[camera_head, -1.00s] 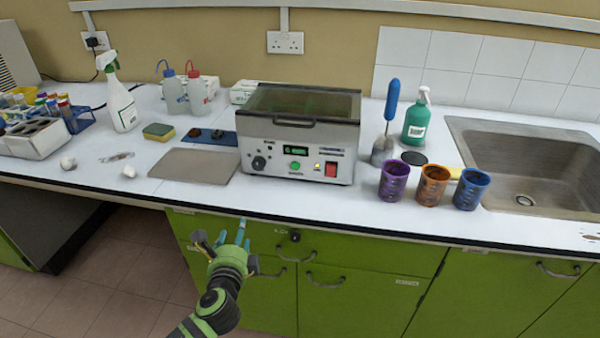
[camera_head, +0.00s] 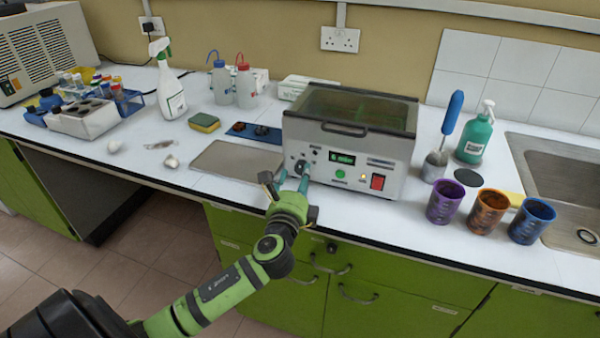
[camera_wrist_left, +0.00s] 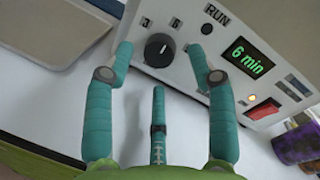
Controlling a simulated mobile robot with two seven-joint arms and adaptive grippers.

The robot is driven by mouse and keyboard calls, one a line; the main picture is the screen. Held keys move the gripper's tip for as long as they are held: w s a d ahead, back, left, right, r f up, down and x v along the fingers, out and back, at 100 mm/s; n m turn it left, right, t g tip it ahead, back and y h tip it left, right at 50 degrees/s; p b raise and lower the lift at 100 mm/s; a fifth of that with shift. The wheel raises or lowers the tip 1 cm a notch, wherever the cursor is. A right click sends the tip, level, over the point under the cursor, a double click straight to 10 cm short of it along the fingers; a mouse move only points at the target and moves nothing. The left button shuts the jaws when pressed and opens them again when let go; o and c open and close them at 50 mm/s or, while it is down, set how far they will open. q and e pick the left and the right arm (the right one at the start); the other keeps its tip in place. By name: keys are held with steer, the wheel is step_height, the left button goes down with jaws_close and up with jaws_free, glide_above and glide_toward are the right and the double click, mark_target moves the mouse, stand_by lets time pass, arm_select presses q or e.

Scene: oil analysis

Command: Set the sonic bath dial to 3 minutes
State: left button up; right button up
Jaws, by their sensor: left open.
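The sonic bath (camera_head: 348,139) is a silver box with a dark lid, standing on the white counter. Its black dial (camera_wrist_left: 159,50) is at the left of the front panel, and its display (camera_wrist_left: 248,60) reads "6 min" in green. In the head view the dial (camera_head: 300,167) is partly hidden by my fingers. My left gripper (camera_head: 292,182) is open in front of the panel. In the left wrist view the gripper (camera_wrist_left: 164,62) has teal fingers on either side of the dial, apart from it, with a third finger below. My right gripper is out of view.
A grey plate (camera_head: 236,166) lies left of the bath. Purple (camera_head: 445,202), orange (camera_head: 486,211) and blue (camera_head: 532,221) cups stand to its right, before the sink (camera_head: 570,175).

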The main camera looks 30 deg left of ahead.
arm_select(q)
steer(key=shift+w+a, duration=0.2)
steer(key=shift+w, duration=0.4)
steer(key=shift+w+a, duration=0.1)
steer(key=shift+w, duration=0.25)
steer(key=shift+c, duration=1.2)
steer(key=c, duration=0.9)
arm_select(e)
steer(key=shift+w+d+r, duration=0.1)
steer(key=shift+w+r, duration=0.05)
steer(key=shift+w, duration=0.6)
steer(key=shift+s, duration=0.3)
